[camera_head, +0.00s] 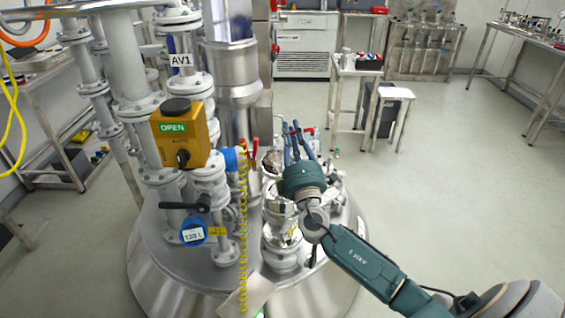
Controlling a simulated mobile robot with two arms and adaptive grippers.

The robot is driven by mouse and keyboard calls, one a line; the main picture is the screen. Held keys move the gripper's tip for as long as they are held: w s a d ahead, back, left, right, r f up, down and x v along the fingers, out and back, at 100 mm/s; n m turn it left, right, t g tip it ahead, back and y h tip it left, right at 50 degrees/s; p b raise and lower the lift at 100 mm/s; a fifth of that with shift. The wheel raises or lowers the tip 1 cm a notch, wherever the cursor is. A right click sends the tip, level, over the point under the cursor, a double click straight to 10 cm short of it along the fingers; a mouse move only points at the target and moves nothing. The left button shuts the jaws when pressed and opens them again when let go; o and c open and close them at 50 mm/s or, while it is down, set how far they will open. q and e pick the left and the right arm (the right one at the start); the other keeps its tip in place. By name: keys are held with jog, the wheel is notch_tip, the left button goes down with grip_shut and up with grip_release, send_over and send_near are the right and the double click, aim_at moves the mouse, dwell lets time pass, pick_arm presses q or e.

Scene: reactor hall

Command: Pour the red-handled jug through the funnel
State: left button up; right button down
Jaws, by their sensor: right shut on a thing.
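My right gripper (297,130) reaches over the steel vessel's top, its dark blue fingers pointing away from me. It is shut on the red-handled jug, which is mostly hidden behind the fingers and wrist. A small patch of red shows just right of the fingertips. A round, pale-rimmed mouth (271,163) sits just left of the gripper, above a steel pipe fitting. I cannot tell whether it is the funnel. My left gripper is not in view.
The vessel lid (165,240) carries pipes and valves left of my right arm. A yellow actuator box (180,134) marked OPEN and a blue-capped fitting (193,231) stand there. A small white table (357,66) stands behind. The floor at right is clear.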

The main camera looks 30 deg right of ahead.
jog(key=shift+w+a+r+n+y, duration=0.1)
jog(key=shift+w+a+n+y, duration=0.15)
jog(key=shift+n, duration=0.2)
jog(key=shift+w+a+n+y, duration=0.15)
jog(key=shift+a+n, duration=0.15)
jog(key=shift+n, duration=0.15)
jog(key=shift+s, duration=0.1)
jog(key=shift+t, duration=0.4)
dwell(6.6)
